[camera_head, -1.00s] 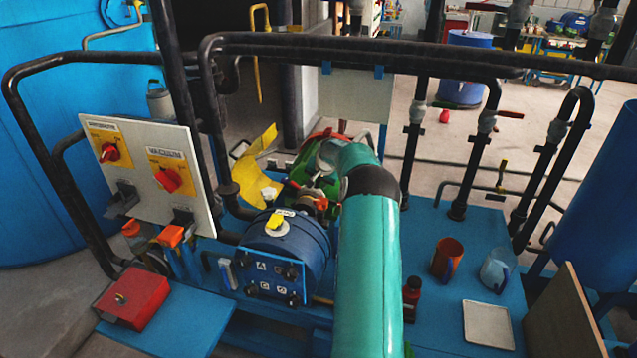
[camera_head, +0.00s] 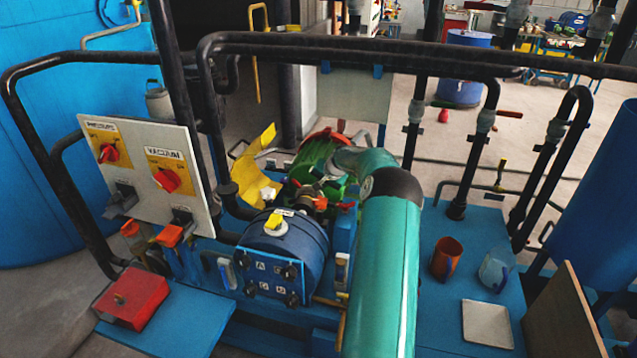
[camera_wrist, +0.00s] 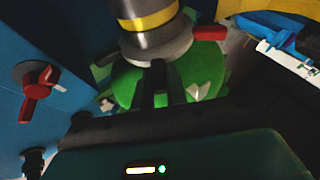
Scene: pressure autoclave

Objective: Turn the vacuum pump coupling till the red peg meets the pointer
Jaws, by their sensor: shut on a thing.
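The vacuum pump coupling (camera_head: 307,201) sits between the blue motor drum (camera_head: 285,243) and the green pump body (camera_head: 318,155). In the wrist view the coupling (camera_wrist: 155,48) is a grey collar on a shaft with a yellow band. A red peg (camera_wrist: 210,32) sticks out at its right side. A small white pointed mark (camera_wrist: 198,92), perhaps the pointer, shows on the green body below right, apart from the peg. My gripper (camera_wrist: 154,82) has its dark fingers close together at the collar's lower edge, shut on the coupling. The exact contact is dark.
A red-handled valve (camera_wrist: 38,82) is close at left in the wrist view. A yellow guard (camera_head: 252,168) stands open left of the coupling. A switch panel (camera_head: 150,165) and black pipes rise left and behind. An orange cup (camera_head: 446,258) and a tray (camera_head: 487,324) are at right.

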